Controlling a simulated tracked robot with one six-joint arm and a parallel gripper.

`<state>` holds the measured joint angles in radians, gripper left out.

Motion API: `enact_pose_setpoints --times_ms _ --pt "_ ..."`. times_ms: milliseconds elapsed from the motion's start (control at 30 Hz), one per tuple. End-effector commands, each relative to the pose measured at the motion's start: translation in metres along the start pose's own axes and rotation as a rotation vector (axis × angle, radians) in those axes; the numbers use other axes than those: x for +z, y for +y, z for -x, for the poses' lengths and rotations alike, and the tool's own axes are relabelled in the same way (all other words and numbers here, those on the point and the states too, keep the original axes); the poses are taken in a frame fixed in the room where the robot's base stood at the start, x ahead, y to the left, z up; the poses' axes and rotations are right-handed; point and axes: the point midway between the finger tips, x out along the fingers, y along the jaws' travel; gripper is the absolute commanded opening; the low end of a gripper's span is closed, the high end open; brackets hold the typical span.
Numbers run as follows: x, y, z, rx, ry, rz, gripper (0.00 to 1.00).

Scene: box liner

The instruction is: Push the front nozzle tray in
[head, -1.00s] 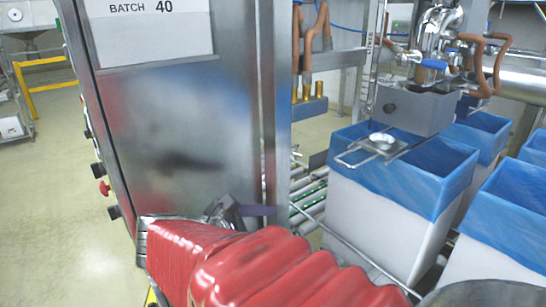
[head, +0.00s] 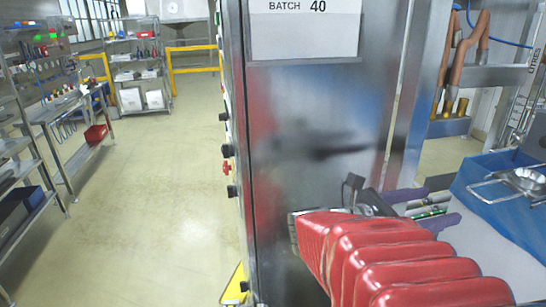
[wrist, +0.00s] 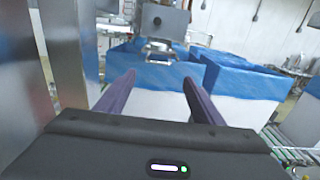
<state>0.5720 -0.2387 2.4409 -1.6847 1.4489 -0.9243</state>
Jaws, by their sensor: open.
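The front nozzle tray (head: 520,182) is a small metal tray with a round cup and a wire handle. In the head view it shows at the right edge, over a blue-lined box (head: 480,205), and is partly cut off. In the wrist view the tray (wrist: 157,48) sits below the grey nozzle block (wrist: 163,22), above the near box's blue liner (wrist: 155,74). My gripper (head: 453,200) is open and empty, with two purple fingers apart. In the wrist view my gripper (wrist: 158,80) points toward the tray, which appears beyond and between the fingertips.
A steel cabinet (head: 300,110) labelled BATCH 40 stands close beside my red-sleeved arm. More blue-lined boxes (wrist: 245,78) stand to the right in the wrist view. Shelves (head: 135,65) and a yellow rail (head: 190,60) are at the back left. The floor (head: 150,190) at left is clear.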

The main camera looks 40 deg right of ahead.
Motion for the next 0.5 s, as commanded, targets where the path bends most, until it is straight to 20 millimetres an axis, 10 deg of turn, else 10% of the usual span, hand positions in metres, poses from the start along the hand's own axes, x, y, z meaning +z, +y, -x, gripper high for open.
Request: enact_pose_setpoints --times_ms 500 --pt "0.000 -0.001 -0.046 -0.005 0.001 -0.001 0.61"
